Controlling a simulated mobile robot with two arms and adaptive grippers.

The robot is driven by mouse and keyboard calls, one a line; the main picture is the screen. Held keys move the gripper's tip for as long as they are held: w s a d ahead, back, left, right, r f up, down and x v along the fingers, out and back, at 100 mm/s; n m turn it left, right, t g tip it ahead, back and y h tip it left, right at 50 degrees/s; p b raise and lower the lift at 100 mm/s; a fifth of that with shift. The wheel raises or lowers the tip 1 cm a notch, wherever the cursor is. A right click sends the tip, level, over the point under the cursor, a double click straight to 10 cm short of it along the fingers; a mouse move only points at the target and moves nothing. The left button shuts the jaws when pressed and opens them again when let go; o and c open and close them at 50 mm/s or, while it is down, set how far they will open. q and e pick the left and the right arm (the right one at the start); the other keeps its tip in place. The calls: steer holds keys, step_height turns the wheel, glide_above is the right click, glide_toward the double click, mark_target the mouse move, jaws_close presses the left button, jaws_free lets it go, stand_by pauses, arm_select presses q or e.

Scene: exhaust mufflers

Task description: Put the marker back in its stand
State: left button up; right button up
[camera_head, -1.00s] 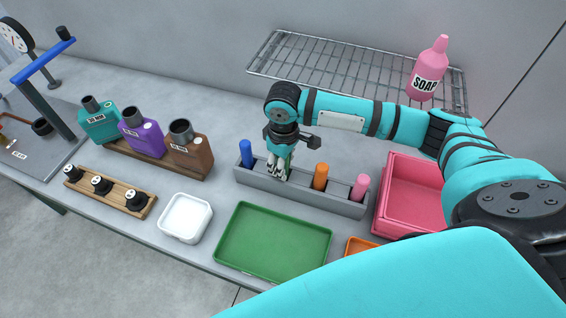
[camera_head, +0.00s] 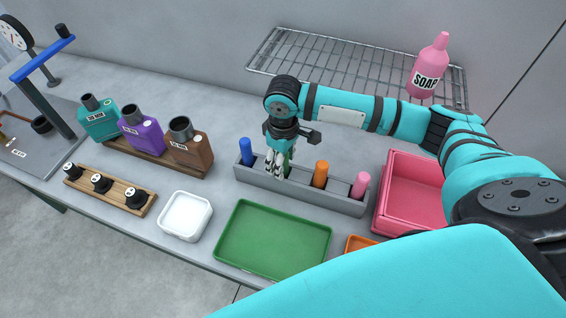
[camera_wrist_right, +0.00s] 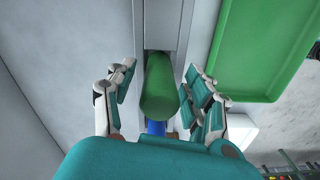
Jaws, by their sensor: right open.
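The green marker (camera_wrist_right: 158,88) stands in a slot of the grey stand (camera_head: 325,196), between the blue and orange markers. In the head view it is mostly hidden behind my right gripper (camera_head: 277,172). In the right wrist view, my right gripper (camera_wrist_right: 158,92) is open, with one finger on each side of the green marker and a visible gap on both sides. The blue marker (camera_head: 246,152), orange marker (camera_head: 320,174) and pink marker (camera_head: 360,185) stand upright in the same stand. My left gripper is out of view.
A green tray (camera_head: 275,240) and white container (camera_head: 185,216) lie in front of the stand. A pink bin (camera_head: 410,195) is close on its right. Mufflers (camera_head: 142,135) stand at left. A wire rack (camera_head: 345,68) and soap bottle (camera_head: 429,68) are behind.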

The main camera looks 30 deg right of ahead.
step_height(320, 180, up, 11)
steer(key=shift+b, duration=0.85)
